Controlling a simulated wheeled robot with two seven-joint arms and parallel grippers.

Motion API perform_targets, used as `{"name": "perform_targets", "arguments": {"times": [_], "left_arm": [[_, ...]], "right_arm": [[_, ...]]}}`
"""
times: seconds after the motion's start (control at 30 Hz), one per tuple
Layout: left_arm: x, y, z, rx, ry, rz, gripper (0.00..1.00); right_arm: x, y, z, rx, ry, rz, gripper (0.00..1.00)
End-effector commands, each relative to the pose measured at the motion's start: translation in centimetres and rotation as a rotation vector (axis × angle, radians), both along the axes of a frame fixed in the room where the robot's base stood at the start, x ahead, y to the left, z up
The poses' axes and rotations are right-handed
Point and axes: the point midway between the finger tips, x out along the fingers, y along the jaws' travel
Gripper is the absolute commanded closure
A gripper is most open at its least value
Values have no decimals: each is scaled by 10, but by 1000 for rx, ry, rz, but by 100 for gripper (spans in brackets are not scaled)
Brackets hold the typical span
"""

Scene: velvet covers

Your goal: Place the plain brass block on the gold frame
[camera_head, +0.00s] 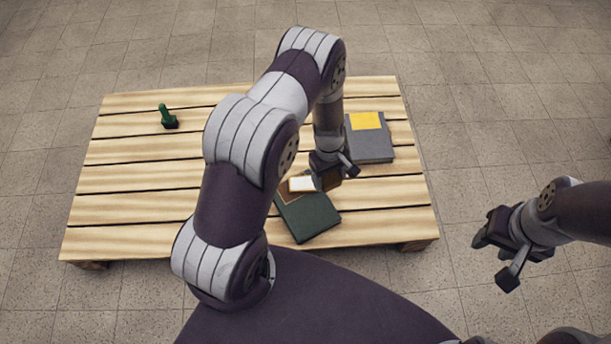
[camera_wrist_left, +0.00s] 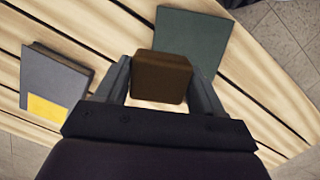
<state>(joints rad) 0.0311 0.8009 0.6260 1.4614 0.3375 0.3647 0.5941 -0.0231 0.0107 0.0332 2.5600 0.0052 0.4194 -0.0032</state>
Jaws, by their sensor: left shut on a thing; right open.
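My left gripper (camera_head: 335,176) is shut on a plain brown block, which I take for the brass block (camera_wrist_left: 160,76). In the left wrist view the block sits between the two fingers and hides part of the dark green cover (camera_wrist_left: 195,35). In the head view the gripper is just above or beside that cover (camera_head: 308,216); its exact height is unclear. A grey cover (camera_head: 370,147) with a solid yellow-gold rectangle (camera_head: 366,121) lies behind and right of it; this rectangle may be the gold frame. My right gripper (camera_head: 505,252) is open and empty, off the pallet's right side.
A brown-edged piece with a white top (camera_head: 301,184) shows beside the left gripper. A small dark green upright object (camera_head: 167,117) stands at the back left of the wooden pallet (camera_head: 130,210). The pallet's left half is mostly clear. My left arm hides part of the middle.

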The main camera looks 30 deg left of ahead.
Motion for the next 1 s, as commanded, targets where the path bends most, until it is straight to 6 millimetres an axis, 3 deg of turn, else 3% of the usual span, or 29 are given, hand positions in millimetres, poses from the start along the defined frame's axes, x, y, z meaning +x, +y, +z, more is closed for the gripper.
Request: {"name": "perform_targets", "arguments": {"times": [0.03,0.2,0.4,0.57,0.73,1.0], "left_arm": [[3,13,-15,0,-4,6,100],[9,55,-41,0,-5,3,100],[14,86,-54,0,-3,-3,100],[14,90,-65,0,-2,-4,100],[14,90,-95,0,-2,-5,100],[14,90,-94,1,-3,-5,100]], "right_arm": [[0,0,-14,0,0,0,57],[0,0,-37,0,1,0,57],[0,0,-50,0,0,0,57],[0,0,-58,0,0,0,57],[0,0,-80,0,0,0,57],[0,0,-78,0,0,0,57]]}}
